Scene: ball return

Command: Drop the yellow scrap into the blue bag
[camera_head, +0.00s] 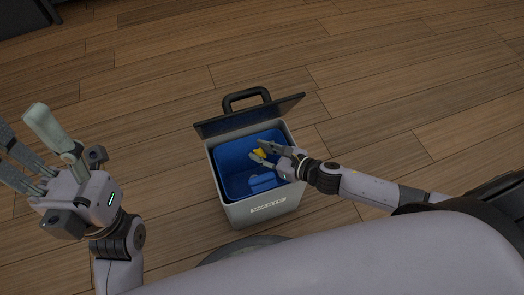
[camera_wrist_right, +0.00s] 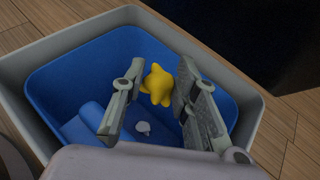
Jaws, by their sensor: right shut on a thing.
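The yellow scrap (camera_head: 259,153) is a small, lumpy piece between the fingertips of my right gripper (camera_head: 257,150). The right wrist view shows the scrap (camera_wrist_right: 157,86) with a finger of the gripper (camera_wrist_right: 156,88) on each side. My right gripper is shut on it, over the open mouth of the bin. The blue bag (camera_head: 232,160) lines the inside of the grey bin, and its blue wall (camera_wrist_right: 75,75) fills much of the right wrist view. My left gripper (camera_head: 22,130) is at the far left, away from the bin, with its fingers spread and empty.
The grey bin (camera_head: 262,210) stands on the wooden floor with a label on its front. Its dark lid (camera_head: 250,116) is raised at the back, with a black handle (camera_head: 245,95) behind. Blue and small white items lie inside the bag. The surrounding floor is clear.

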